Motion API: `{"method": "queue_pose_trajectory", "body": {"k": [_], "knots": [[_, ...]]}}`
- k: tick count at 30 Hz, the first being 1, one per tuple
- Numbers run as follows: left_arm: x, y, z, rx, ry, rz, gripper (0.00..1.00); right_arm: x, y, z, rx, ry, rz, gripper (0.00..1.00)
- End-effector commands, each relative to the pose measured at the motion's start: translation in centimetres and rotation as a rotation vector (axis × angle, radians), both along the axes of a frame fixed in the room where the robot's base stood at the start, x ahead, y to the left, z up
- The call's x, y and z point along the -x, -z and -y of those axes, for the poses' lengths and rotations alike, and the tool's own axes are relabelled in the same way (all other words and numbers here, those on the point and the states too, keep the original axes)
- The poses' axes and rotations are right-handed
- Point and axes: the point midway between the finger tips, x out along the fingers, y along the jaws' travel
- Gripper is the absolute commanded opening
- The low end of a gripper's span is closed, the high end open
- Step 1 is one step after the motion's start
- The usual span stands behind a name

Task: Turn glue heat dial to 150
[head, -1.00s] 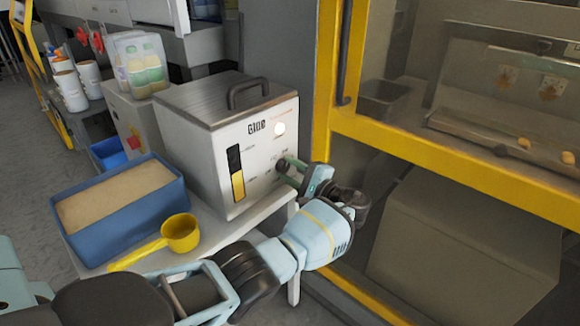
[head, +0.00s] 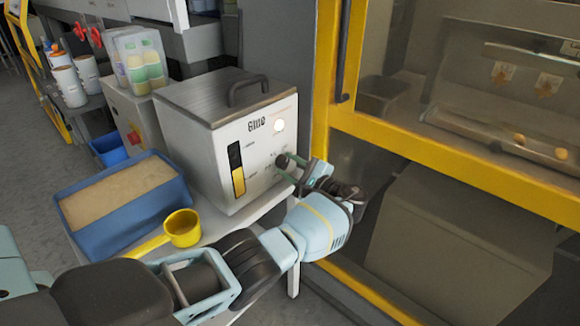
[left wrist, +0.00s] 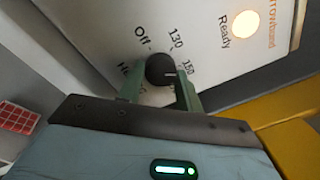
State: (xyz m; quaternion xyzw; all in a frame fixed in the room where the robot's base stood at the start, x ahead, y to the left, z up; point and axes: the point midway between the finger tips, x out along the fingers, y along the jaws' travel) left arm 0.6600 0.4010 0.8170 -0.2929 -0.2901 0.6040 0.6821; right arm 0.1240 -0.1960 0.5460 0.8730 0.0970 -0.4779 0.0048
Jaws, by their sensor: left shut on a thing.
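The glue machine (head: 235,140) is a white-fronted box with a grey lid, standing on a small white table. Its dial (left wrist: 157,68) is a black knob on the front panel, with printed marks Off, 130 and 150 around it and another label partly hidden. A short white mark on the knob points to the right in the left wrist view, toward 150. My left gripper (left wrist: 160,82) is shut on the dial, one green finger on each side. In the head view, my left gripper (head: 288,166) reaches the panel's lower right. My right gripper is out of view.
A lit Ready lamp (left wrist: 245,24) is above the dial. A blue bin (head: 115,225) of pale granules and a yellow scoop (head: 183,229) are left of the machine. A yellow-framed guard (head: 440,155) stands close on the right.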

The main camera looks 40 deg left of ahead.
Motion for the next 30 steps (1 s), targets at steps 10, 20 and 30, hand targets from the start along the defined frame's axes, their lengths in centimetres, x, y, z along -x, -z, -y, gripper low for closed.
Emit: {"method": "queue_pose_trajectory", "body": {"k": [10,20,30], "knots": [[0.0,0.0,0.0,0.001,0.001,0.001,0.57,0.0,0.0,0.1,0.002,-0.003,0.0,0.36],[0.1,0.1,1.5,0.001,0.003,0.001,0.57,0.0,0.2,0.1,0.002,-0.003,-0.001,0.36],[0.6,0.4,6.5,0.002,0.004,0.0,0.57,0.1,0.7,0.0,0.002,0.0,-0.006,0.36]]}}
